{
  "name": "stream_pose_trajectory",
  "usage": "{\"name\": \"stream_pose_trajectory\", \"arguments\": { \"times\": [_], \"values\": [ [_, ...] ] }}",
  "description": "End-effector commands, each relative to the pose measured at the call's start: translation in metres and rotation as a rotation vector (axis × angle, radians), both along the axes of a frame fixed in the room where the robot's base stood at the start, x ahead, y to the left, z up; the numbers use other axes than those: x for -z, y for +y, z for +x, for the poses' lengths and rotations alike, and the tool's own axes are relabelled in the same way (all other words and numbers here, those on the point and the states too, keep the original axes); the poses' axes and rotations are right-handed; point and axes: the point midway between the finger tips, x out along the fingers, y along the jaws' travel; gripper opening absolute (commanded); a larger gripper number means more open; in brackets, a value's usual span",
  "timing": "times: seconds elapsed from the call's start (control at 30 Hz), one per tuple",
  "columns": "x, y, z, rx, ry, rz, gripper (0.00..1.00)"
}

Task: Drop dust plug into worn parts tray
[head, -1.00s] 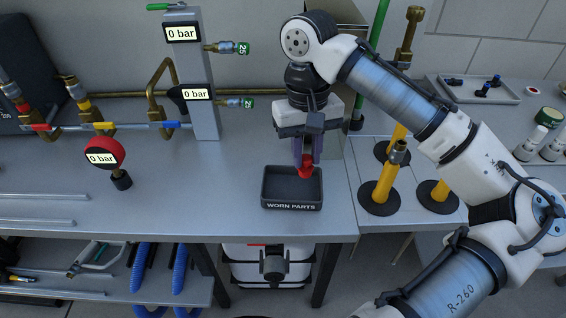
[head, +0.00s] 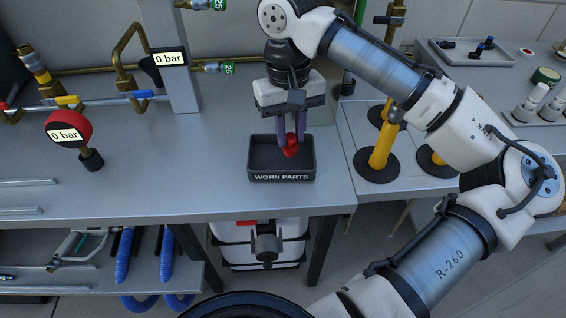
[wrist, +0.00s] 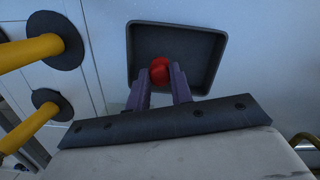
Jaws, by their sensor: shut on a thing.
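The dust plug is a small red piece (head: 290,146) between the fingertips of my gripper (head: 291,138). My gripper is shut on it and points downward. In the wrist view the red plug (wrist: 160,72) shows between the two purple-grey fingers (wrist: 160,84). The worn parts tray (head: 281,178) is a dark open box with "WORN PARTS" on its front wall. The plug is over the inside of the tray, and in the wrist view it covers part of the tray floor (wrist: 195,45). I cannot tell the exact gap between plug and floor. The visible tray floor looks empty.
A red gauge (head: 68,129) reading 0 bar stands on the bench to the left. Yellow posts on dark round bases (head: 382,163) stand to the right. A grey tray (head: 485,52) with small dark parts lies back right.

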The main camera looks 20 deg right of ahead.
Motion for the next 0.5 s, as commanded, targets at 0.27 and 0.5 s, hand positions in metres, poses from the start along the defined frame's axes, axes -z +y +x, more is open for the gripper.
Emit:
{"name": "stream_pose_trajectory", "arguments": {
  "times": [0.27,0.5],
  "values": [
    [-0.0008,0.0001,0.0000,0.000,0.000,0.000,0.32],
    [-0.0007,0.0001,0.0000,0.000,0.000,0.000,0.47]
  ]
}}
